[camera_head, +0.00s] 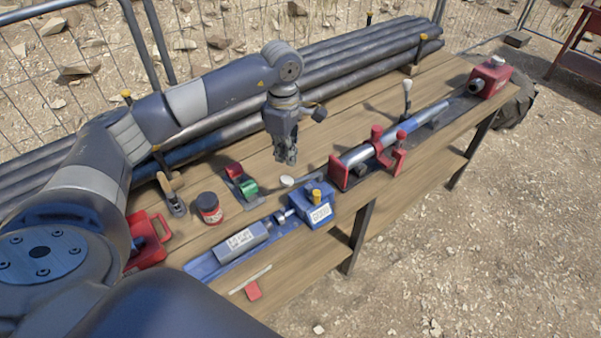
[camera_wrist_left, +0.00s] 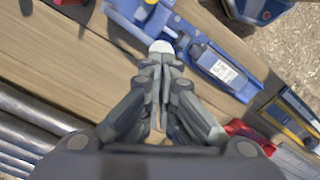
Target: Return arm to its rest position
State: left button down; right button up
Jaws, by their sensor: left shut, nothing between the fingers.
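My left arm (camera_head: 150,115) reaches in from the left over the wooden workbench (camera_head: 232,232). My left gripper (camera_head: 287,158) hangs downward above the bench, shut and empty. In the left wrist view its fingers (camera_wrist_left: 164,95) are closed together and point at a small white round piece (camera_wrist_left: 161,47) on the bench. That white piece also shows in the head view (camera_head: 287,181). My right gripper is not in either view.
A blue device (camera_head: 243,241) lies at the bench's front, and a red-ended device (camera_head: 368,158) with a long tube lies right. Dark pipes (camera_head: 345,72) run behind.

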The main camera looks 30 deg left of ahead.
pick_arm(q)
jog(key=shift+r, duration=0.45)
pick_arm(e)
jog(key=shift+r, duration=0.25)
